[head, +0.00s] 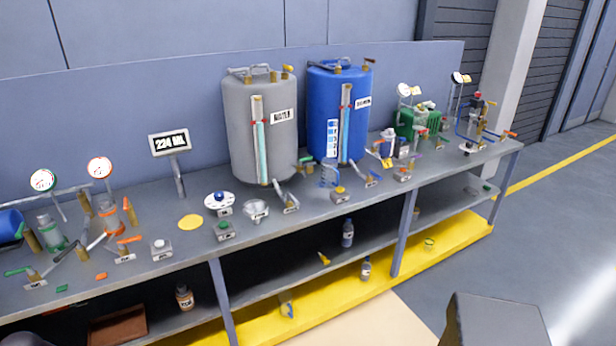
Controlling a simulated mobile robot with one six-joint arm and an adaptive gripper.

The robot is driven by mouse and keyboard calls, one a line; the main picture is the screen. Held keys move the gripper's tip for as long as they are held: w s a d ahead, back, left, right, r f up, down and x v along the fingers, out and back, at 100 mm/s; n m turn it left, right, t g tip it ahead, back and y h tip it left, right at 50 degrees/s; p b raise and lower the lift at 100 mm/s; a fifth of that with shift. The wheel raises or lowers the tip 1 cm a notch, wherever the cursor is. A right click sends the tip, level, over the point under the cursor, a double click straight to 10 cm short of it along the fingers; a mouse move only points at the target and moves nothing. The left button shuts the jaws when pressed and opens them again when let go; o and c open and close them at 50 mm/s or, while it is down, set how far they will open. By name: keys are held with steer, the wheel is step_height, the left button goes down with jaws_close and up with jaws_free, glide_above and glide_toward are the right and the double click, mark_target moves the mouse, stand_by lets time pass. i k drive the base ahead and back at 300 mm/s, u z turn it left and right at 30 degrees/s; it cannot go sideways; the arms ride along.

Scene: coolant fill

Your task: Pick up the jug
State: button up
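What looks like the jug (328,174) is a small clear, bluish vessel on the bench top, in front of the blue tank (341,115). It seems upright, and its outline is faint against the tank and bench. I cannot tell whether it holds liquid. My gripper is not in view, so its distance from the jug does not show.
A grey tank (260,130) stands left of the blue one, both with valves and sight tubes. The grey bench (130,283) carries a "224 ML" display (169,143), gauges, buttons and valves. Bottles stand on lower shelves. Open floor (560,215) lies at right.

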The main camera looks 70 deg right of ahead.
mark_target(330, 173)
steer(key=u, duration=1)
steer(key=k, duration=2.3)
steer(key=z, duration=1.25)
